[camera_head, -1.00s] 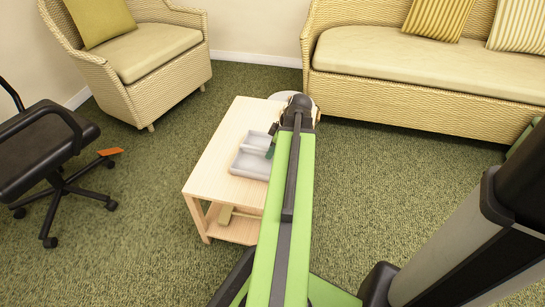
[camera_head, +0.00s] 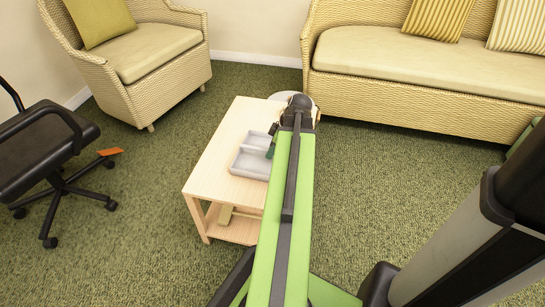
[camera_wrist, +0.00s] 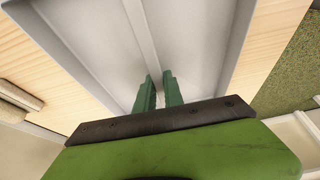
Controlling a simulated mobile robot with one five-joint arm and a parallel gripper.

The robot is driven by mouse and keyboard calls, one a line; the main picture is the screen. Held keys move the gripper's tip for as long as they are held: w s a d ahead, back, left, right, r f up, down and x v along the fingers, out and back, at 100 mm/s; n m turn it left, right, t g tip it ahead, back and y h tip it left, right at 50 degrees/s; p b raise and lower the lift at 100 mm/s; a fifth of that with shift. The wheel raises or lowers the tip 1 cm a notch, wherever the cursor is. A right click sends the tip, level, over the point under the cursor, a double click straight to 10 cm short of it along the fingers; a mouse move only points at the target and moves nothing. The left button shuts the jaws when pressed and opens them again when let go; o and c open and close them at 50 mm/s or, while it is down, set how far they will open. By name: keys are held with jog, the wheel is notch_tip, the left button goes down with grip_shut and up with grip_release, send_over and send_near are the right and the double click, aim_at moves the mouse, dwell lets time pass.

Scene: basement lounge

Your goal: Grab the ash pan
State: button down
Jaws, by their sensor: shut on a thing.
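The ash pan (camera_head: 247,166) is a light grey, shallow tray split by a divider. It sits on the pale wooden table, partly hidden behind my arm. In the wrist view the ash pan (camera_wrist: 200,38) fills the upper middle, with its divider running down between my fingers. My gripper (camera_wrist: 159,77) has two green fingers, one on each side of this divider, and is shut on it. In the head view my gripper (camera_head: 271,143) is over the right part of the pan, mostly hidden by my arm.
The small wooden table (camera_head: 224,186) has a lower shelf. A round pale thing (camera_head: 282,96) shows behind my wrist. A wicker armchair (camera_head: 150,85), a wicker sofa (camera_head: 400,98) and a black office chair (camera_head: 45,150) stand around. Green carpet is open at right.

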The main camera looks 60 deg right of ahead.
aim_at(266, 149)
notch_tip(266, 149, up, 5)
jog(key=p, duration=0.4)
jog(key=shift+f+p, duration=0.15)
jog(key=shift+p, duration=0.2)
jog(key=s+d+r+p, duration=0.4)
jog(key=d+r+p, duration=0.2)
jog(key=d, duration=0.4)
jog(key=shift+s+d+r, duration=0.15)
jog(key=shift+s+d, duration=0.2)
